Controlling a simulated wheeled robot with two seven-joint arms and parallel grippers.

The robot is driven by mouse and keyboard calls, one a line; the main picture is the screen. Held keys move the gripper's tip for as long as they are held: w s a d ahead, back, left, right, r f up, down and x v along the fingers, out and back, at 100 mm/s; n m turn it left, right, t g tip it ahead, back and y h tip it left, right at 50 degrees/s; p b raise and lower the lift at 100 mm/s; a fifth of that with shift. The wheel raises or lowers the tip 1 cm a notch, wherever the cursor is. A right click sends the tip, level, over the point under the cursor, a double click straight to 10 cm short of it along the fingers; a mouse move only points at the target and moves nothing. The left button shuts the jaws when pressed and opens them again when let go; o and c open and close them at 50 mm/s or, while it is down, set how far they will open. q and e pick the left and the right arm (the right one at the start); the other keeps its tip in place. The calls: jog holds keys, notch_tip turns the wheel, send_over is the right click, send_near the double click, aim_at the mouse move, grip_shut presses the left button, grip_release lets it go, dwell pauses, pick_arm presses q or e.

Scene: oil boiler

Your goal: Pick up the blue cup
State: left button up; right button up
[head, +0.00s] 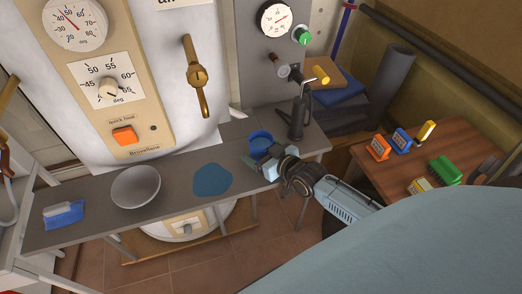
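A small blue cup (260,140) stands on the grey bench (90,222), toward its right end. My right gripper (264,161) is just in front of the cup, with its arm coming in from the lower right. It hides the lower front of the cup, and its fingertips are too small and overlapped to tell whether they are apart or touch the cup. My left gripper is not in view.
A dark bottle-like object (298,118) stands close right of the cup. A flat blue patch (212,180), a grey bowl (136,187) and a blue-and-white brush-like object (63,215) are on the bench. The boiler (150,60) rises behind. A wooden table (400,180) stands right.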

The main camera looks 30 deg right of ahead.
jog(key=c, duration=0.5)
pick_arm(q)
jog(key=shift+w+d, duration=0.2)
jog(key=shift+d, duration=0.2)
pick_arm(e)
jog(key=c, duration=0.6)
